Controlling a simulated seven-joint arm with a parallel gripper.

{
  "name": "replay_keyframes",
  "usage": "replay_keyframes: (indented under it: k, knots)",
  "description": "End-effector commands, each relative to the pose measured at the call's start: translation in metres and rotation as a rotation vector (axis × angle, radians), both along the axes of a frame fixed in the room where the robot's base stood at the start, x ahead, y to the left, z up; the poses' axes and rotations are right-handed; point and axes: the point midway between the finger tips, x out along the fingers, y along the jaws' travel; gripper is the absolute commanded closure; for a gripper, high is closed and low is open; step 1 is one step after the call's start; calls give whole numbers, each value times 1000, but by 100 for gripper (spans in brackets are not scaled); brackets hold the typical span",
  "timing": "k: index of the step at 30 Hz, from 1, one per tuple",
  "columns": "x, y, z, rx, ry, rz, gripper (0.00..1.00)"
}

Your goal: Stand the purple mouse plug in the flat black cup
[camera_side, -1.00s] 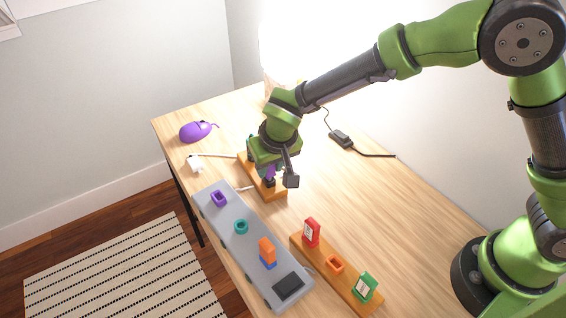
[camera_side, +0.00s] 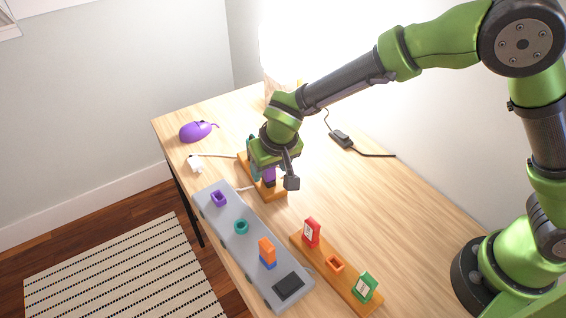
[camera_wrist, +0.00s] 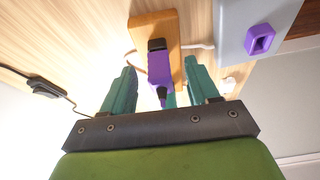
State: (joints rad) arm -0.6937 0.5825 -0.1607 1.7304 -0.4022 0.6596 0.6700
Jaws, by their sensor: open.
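The purple mouse plug (camera_wrist: 161,66) stands roughly upright over the wooden block (camera_wrist: 145,28), with its dark cord end towards the wrist camera. A black piece (camera_wrist: 157,44), seemingly the flat black cup, is at its foot. The plug appears to be in it, but the seating is hidden. In the side view the plug (camera_side: 268,175) shows just below my gripper. My gripper (camera_wrist: 160,78) is open, with its teal fingers spread on either side of the plug and a visible gap on the left.
A grey strip (camera_side: 224,219) carries a purple cup (camera_side: 219,198), a teal cup (camera_side: 241,227), an orange plug (camera_side: 267,247) in a blue cup and a black square (camera_side: 288,287). Another wooden block (camera_side: 321,262) holds red and green pieces. The purple mouse (camera_side: 197,131) lies at the back left.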

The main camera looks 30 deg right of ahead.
Motion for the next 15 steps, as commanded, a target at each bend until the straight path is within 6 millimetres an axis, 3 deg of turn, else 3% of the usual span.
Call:
replay_keyframes:
  k: [15]
  knots:
    - [-39, 4, 109, 4, -3, 2, 40]
